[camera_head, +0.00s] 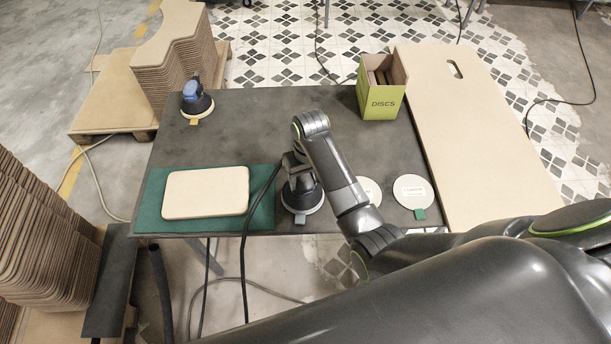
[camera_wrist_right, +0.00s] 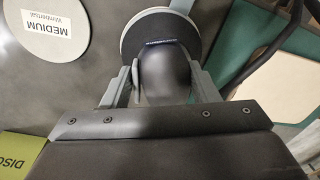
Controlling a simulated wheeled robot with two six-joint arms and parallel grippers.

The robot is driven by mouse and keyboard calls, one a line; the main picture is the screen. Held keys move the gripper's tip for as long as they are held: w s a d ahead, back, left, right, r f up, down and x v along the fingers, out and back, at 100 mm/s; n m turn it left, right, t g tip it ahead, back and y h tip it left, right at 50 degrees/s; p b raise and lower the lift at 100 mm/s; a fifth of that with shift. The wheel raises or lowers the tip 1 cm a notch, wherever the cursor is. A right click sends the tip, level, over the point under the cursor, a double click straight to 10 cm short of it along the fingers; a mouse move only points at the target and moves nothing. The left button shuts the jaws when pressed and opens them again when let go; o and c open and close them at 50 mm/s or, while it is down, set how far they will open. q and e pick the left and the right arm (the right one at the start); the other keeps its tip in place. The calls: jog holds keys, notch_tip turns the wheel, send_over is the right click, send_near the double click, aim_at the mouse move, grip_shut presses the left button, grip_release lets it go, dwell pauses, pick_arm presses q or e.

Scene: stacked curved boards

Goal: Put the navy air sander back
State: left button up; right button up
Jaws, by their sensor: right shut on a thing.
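The navy air sander (camera_head: 302,194), looking nearly black here, stands on its round pale pad at the front of the dark table, right of the green mat. My right gripper (camera_head: 294,163) is above it, shut on its body. In the right wrist view, the two fingers (camera_wrist_right: 163,78) sit on either side of the sander's dark body (camera_wrist_right: 163,62), with the pad beyond. I cannot tell whether the pad touches the table. My left gripper is not in view.
A bright-blue sander (camera_head: 194,99) stands at the back left. A tan board (camera_head: 206,192) lies on the green mat (camera_head: 263,199). Disc pads, one labelled (camera_head: 413,190), lie right of my forearm. A green DISCS box (camera_head: 382,87) stands at the back. The table's middle (camera_head: 245,125) is clear.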

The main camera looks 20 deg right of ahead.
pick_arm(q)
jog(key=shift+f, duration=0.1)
pick_arm(e)
jog(key=shift+f, duration=0.2)
jog(key=o, duration=0.8)
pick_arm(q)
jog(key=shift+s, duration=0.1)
pick_arm(e)
jog(key=shift+s+f, duration=0.1)
